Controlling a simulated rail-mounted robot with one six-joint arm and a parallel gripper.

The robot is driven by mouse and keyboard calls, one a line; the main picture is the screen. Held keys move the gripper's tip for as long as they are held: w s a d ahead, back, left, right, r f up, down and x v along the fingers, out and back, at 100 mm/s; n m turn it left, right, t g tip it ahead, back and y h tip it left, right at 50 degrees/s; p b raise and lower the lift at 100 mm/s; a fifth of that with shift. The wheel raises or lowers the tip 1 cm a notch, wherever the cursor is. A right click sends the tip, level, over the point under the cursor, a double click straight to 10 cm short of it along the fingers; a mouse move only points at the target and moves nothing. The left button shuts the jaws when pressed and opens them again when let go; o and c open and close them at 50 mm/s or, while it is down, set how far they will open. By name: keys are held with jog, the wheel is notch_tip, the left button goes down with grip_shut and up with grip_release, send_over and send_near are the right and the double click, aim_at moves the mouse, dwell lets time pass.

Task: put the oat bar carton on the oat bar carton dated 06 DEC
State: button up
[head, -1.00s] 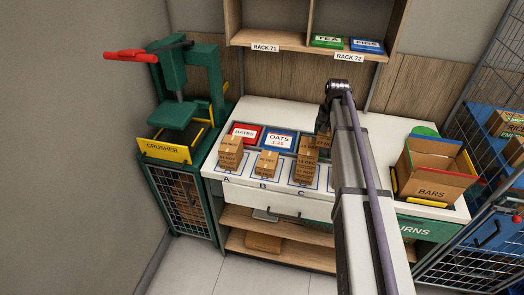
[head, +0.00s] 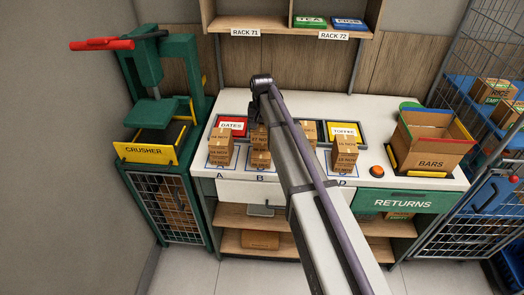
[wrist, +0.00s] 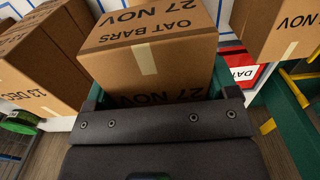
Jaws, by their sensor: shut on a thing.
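My gripper (wrist: 158,92) is shut on a brown oat bar carton (wrist: 155,50) marked "27 NOV", its green fingers on either side in the wrist view. In the head view the held carton (head: 260,133) is over spot B, directly above another carton (head: 260,158). I cannot tell whether the two touch. My arm hides much of the gripper there. The date 06 DEC is not readable on any carton. Spot A has a carton stack (head: 220,147), and spot D has another stack (head: 344,153). A carton marked "13 DEC" (wrist: 30,90) stands left in the wrist view.
Spot C is mostly behind my arm. Trays marked DATES (head: 231,124) and TOFFEE (head: 345,129) lie behind the stacks. The crusher (head: 155,145) stands left, the BARS box (head: 432,145) right. An orange button (head: 376,171) is on the counter. Racks (head: 290,25) hang above.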

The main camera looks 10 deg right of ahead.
aim_at(262, 149)
notch_tip(262, 149, down, 8)
jog(key=b, duration=0.6)
jog(key=shift+r+p, duration=0.35)
jog(key=shift+f, duration=0.25)
jog(key=o, duration=0.9)
notch_tip(262, 149, up, 13)
jog(key=p, duration=1.2)
jog(key=shift+f, duration=0.1)
jog(key=s+n, duration=0.3)
jog(key=s, duration=2.7)
notch_tip(262, 149, down, 7)
jog(key=b, duration=0.6)
jog(key=shift+w, duration=0.1)
